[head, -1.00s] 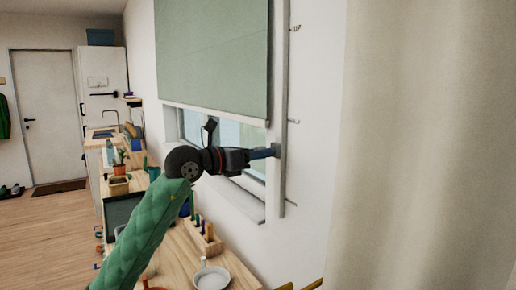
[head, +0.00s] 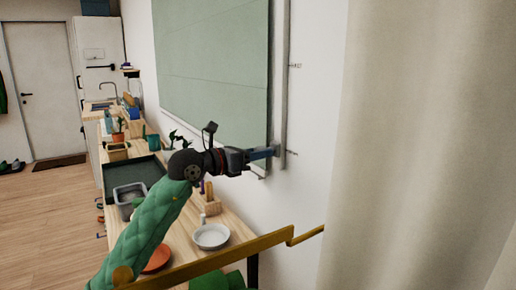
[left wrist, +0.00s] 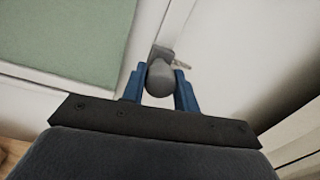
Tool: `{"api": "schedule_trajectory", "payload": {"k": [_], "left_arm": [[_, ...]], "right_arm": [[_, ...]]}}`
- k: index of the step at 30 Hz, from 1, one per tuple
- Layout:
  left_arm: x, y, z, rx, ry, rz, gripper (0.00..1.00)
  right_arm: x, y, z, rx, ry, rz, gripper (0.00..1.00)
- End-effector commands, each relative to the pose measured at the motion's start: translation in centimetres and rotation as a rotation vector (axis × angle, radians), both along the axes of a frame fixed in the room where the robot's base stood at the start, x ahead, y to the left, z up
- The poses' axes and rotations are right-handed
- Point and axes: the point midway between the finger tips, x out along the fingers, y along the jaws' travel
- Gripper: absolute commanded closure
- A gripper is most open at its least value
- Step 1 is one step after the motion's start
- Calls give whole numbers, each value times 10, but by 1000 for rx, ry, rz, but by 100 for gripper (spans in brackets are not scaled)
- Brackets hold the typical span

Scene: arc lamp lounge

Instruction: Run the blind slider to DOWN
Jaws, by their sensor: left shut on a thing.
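The blind slider's rounded grey knob (left wrist: 159,80) sits between the blue fingers of my left gripper (left wrist: 160,74) in the left wrist view. The fingers are shut on it from both sides. In the head view my left gripper (head: 272,153) is at the low end of the pale vertical track (head: 283,80), about level with the lower wall mark (head: 292,153). The mark's lettering is too small to read. The knob is hidden there by the fingers. The green blind (head: 215,65) hangs low over the window. My right gripper is not in view.
A beige curtain (head: 420,130) hangs close on the right. A brass-coloured bar (head: 230,258) crosses low in front. Below the blind, a wooden counter holds a white dish (head: 211,237), a grey tub (head: 130,193) and a dark tray.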

Motion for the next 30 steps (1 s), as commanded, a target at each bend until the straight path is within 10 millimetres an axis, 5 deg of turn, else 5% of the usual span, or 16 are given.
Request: {"api": "schedule_trajectory", "payload": {"k": [16,17,20,30], "left_arm": [[0,-1,-12,4,5,-2,100],[0,-1,-12,4,5,-2,68],[0,-1,-12,4,5,-2,49],[-1,2,-9,1,1,0,48]], "right_arm": [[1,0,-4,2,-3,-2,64],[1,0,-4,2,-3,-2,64],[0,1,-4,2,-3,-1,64],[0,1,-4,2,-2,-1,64]]}}
